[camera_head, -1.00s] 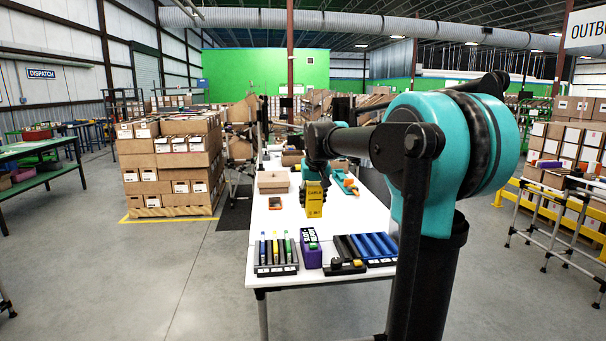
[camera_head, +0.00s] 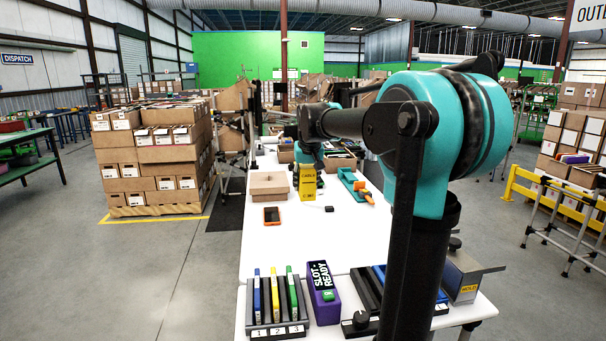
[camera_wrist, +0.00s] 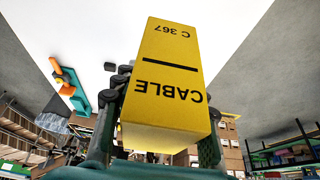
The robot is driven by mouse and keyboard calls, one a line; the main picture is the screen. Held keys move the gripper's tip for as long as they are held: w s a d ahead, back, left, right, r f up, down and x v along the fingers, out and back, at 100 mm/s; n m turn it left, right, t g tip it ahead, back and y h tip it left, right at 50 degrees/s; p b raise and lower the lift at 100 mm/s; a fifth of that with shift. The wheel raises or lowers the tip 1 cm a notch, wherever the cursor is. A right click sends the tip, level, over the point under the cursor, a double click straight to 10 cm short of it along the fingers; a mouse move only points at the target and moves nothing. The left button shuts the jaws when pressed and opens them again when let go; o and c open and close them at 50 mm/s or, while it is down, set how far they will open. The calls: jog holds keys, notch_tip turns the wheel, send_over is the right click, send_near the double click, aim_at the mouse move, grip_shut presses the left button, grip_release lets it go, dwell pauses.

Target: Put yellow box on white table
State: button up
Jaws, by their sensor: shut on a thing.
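The yellow box (camera_head: 308,186), marked CABLE, is upright over the far part of the white table (camera_head: 300,236). My gripper (camera_head: 308,168) is shut on it from above. In the wrist view the yellow box (camera_wrist: 168,85) fills the middle, between the fingers of my gripper (camera_wrist: 160,125), and its lettering is upside down. I cannot tell whether the box's bottom edge touches the tabletop. The fingers are small and partly hidden in the head view.
A brown carton (camera_head: 268,184) and an orange-faced device (camera_head: 272,216) lie left of the box. A teal tray (camera_head: 352,183) with an orange tool lies right. A slotted rack (camera_head: 277,306) and a purple block (camera_head: 322,296) stand at the front.

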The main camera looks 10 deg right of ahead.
jog(key=shift+w+f, duration=0.2)
jog(key=shift+f, duration=0.05)
notch_tip(320, 180, down, 20)
jog(key=shift+r, duration=0.25)
jog(key=o, duration=1.3)
jog(key=shift+c, duration=0.2)
jog(key=v, duration=1.2)
jog(key=shift+s, duration=0.1)
